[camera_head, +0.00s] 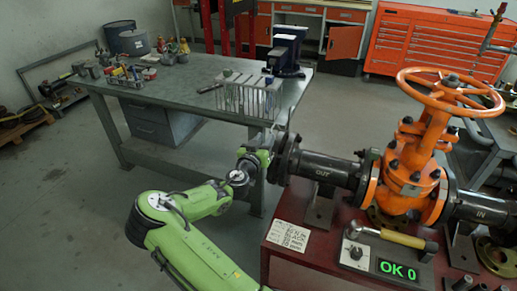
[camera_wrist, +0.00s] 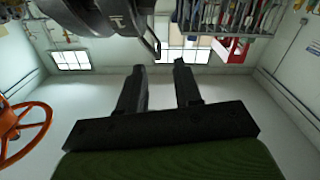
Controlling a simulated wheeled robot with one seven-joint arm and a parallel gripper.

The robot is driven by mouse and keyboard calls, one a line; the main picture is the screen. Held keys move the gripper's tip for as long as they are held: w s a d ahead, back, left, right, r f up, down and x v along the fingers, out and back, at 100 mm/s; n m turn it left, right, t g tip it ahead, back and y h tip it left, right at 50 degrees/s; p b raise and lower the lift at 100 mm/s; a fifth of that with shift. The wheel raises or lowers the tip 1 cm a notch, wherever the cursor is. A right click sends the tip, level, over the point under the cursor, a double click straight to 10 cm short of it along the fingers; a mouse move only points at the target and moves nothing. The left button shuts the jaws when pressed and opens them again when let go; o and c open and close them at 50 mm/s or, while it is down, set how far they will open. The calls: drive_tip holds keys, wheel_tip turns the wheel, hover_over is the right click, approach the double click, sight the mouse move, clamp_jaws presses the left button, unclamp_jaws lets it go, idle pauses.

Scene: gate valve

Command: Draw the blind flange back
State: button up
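The blind flange (camera_head: 284,158) is the dark disc at the left end of the black OUT pipe (camera_head: 325,168). It stands upright against the pipe end; I cannot see a clear gap. My arm's wrist reaches up close to the flange's left side in the head view, and the fingers are not distinct there. In the wrist view my gripper (camera_wrist: 160,72) has its two black fingers apart with nothing between them. A dark round part with a curved, handle-like bar (camera_wrist: 150,38) lies at the top, above and left of the fingers and apart from them.
The orange gate valve (camera_head: 405,175) with its handwheel (camera_head: 452,92) stands right of the pipe on a red bench (camera_head: 330,245). A grey workbench (camera_head: 185,85) with a rack stands behind my arm.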

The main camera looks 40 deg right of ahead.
drive_tip(key=v, duration=0.6)
drive_tip(key=shift+a, duration=0.1)
